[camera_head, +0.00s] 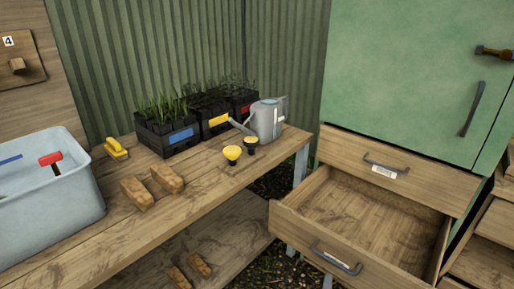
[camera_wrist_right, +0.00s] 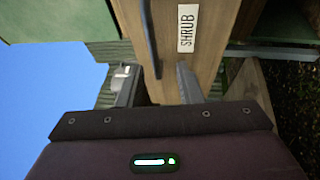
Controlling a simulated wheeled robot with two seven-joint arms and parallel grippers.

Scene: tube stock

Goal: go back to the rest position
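My right gripper (camera_wrist_right: 157,84) shows in the right wrist view, its two fingers apart with nothing gripped between them. Ahead of it is a wooden drawer front (camera_wrist_right: 195,55) with a dark handle (camera_wrist_right: 148,35) and a white label reading SHRUB (camera_wrist_right: 187,28). I cannot tell whether a finger touches the handle. Neither gripper shows in the head view, and my left gripper is in no view. In the head view the lower drawer (camera_head: 300,231) of the green cabinet is pulled out and looks empty. The upper drawer (camera_head: 425,180) is shut.
The wooden bench (camera_head: 215,185) holds a pale blue bin (camera_head: 60,215), black planters (camera_head: 165,148), a grey watering can (camera_head: 265,122), yellow-topped pieces (camera_head: 232,154) and wooden blocks (camera_head: 138,193). The green cabinet (camera_head: 400,80) stands at right. The open drawer sticks out beside the bench.

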